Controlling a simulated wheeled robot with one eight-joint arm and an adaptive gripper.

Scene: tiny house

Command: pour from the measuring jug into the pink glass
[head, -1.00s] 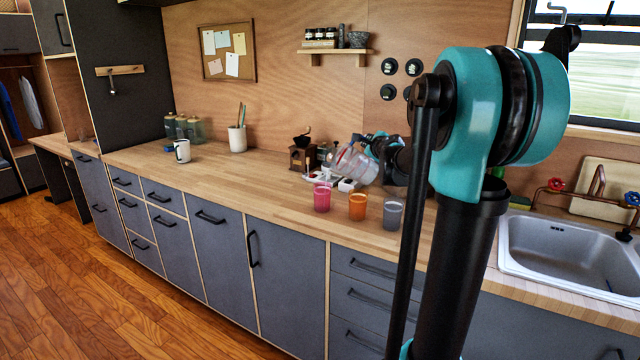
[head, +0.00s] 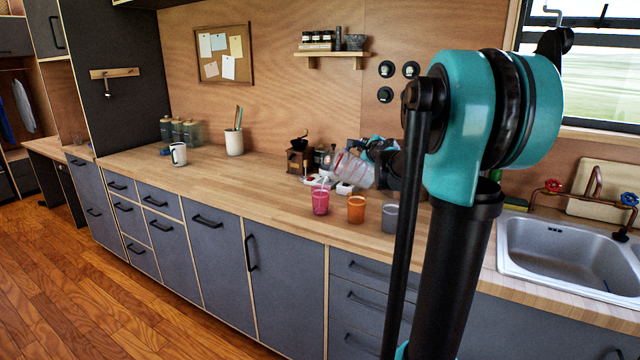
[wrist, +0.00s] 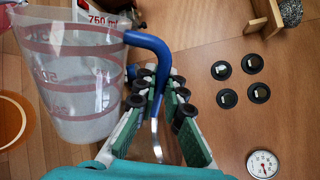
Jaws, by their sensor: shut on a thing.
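The clear measuring jug (head: 352,168) has red markings and is tilted, with its mouth toward the left, above and behind the pink glass (head: 320,201). The pink glass stands upright on the counter. A pale patch shows at its rim; I cannot tell whether it is liquid. In the wrist view the jug (wrist: 75,85) fills the left side, with a little pale content in it. My gripper (wrist: 157,105) is shut on its blue handle (wrist: 152,45). In the head view my gripper (head: 385,160) is small and partly hidden by my arm.
An orange glass (head: 356,209) and a grey glass (head: 390,217) stand right of the pink one. A coffee grinder (head: 299,155) and small white dishes (head: 345,188) are behind. The sink (head: 570,255) is at right.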

